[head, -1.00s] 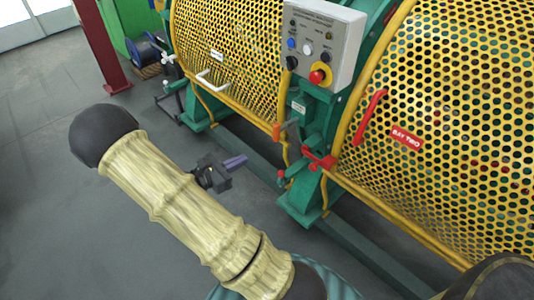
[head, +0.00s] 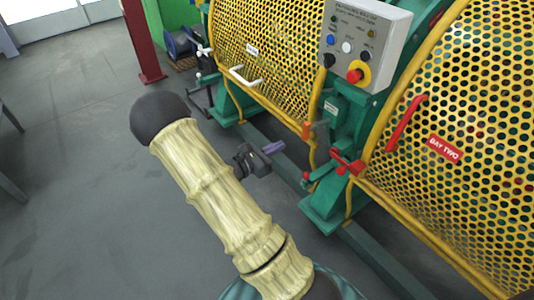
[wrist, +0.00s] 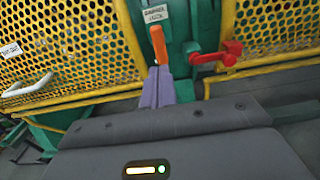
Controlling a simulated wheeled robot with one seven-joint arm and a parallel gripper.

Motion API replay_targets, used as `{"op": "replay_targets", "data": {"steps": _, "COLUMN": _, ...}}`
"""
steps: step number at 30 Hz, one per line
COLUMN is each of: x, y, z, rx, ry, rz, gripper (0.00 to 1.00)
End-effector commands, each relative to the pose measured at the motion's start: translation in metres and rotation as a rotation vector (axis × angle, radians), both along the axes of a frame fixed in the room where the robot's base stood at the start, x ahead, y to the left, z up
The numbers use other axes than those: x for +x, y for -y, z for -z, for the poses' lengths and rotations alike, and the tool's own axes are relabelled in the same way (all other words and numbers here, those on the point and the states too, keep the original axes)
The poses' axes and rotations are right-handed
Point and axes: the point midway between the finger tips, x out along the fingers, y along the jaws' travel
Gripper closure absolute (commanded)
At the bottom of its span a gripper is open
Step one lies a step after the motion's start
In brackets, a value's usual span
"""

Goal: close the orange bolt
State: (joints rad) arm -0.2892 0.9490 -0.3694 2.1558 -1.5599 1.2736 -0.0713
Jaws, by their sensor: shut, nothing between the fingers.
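The orange bolt (head: 306,130) sits on the green frame between the two yellow mesh guards, left of the red latch. In the wrist view its orange handle (wrist: 159,45) stands nearly upright, just beyond my fingertips in the picture. My gripper (head: 273,147) is shut and empty, with its purple fingers pointing toward the machine. In the wrist view the shut fingers (wrist: 158,86) overlap the lower end of the bolt, and I cannot tell whether they touch it. In the head view a gap shows between them.
A red latch (head: 347,165) is close to the right of the bolt. A control box (head: 364,42) with a red button stands above. The right guard carries a red handle (head: 405,123), the left guard a white handle (head: 245,77). Open grey floor (head: 90,170) lies left.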

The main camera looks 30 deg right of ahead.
Motion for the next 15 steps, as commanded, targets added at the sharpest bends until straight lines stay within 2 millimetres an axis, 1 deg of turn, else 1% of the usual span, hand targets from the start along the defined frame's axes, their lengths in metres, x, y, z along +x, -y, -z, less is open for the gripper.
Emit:
{"op": "replay_targets", "data": {"steps": 1, "x": 0.000, "y": 0.010, "z": 0.001, "rx": 0.000, "ry": 0.001, "rz": 0.004, "gripper": 1.00}}
{"op": "replay_targets", "data": {"steps": 9, "x": 0.004, "y": 0.057, "z": 0.001, "rx": 0.000, "ry": 0.003, "rz": 0.003, "gripper": 1.00}}
{"op": "replay_targets", "data": {"steps": 12, "x": 0.005, "y": 0.070, "z": 0.001, "rx": -0.001, "ry": 0.003, "rz": 0.002, "gripper": 1.00}}
{"op": "replay_targets", "data": {"steps": 15, "x": 0.006, "y": 0.078, "z": 0.000, "rx": -0.001, "ry": 0.002, "rz": 0.001, "gripper": 1.00}}
